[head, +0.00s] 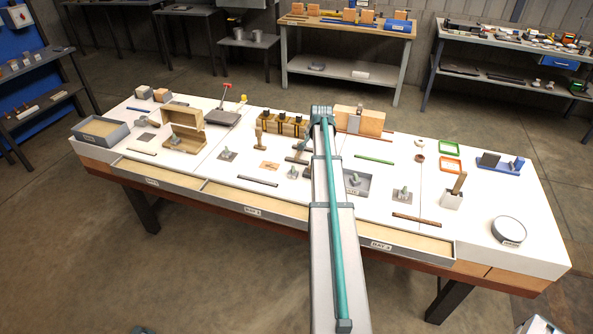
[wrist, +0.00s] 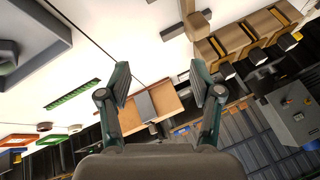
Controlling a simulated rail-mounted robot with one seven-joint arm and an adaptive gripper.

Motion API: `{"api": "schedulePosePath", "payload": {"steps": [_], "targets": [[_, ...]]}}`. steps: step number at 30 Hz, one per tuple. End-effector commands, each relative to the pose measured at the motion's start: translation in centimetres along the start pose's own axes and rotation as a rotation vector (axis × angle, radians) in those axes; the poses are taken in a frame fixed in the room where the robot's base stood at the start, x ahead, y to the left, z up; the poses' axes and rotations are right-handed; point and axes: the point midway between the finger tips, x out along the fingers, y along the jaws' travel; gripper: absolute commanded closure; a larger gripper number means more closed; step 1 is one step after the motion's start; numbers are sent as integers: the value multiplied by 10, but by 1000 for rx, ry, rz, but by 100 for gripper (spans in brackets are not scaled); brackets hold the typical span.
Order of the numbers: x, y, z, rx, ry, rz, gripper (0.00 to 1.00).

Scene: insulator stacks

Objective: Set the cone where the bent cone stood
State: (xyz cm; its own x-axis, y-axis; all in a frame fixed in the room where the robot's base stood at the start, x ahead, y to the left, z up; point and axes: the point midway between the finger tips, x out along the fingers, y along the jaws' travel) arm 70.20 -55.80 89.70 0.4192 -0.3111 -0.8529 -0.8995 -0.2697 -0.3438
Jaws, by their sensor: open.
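Small grey-green stacked pieces stand on the white table (head: 330,215) in the head view: one on a square plate (head: 228,155), one on a plate further right (head: 403,193), one in a grey tray (head: 356,180), and others at the left (head: 174,140) and middle (head: 293,172). They are too small to tell which is the cone or the bent cone. In the wrist view part of a grey-green piece (wrist: 8,54) shows at the upper left. My gripper (wrist: 163,88) is open, with nothing between its fingers; my arm hides its fingers in the head view.
A wooden box with a grey plate (head: 362,120) stands near the back edge. A wooden rack (head: 284,124) is left of my arm. An open wooden case (head: 184,138) stands at the left. A round grey dish (head: 508,231) is at the right.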

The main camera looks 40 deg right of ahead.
Motion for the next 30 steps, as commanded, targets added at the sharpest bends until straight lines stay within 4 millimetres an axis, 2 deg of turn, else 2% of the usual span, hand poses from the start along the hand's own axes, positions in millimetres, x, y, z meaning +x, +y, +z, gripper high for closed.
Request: {"api": "schedulePosePath", "payload": {"steps": [4,9,15,23,30], "targets": [[5,-15,26,399,-189,19,35],[-2,-24,60,814,-377,115,35],[-15,-24,86,1152,-478,264,35],[-13,-22,92,1303,-471,330,35],[13,-23,107,1305,-470,331,35]]}}
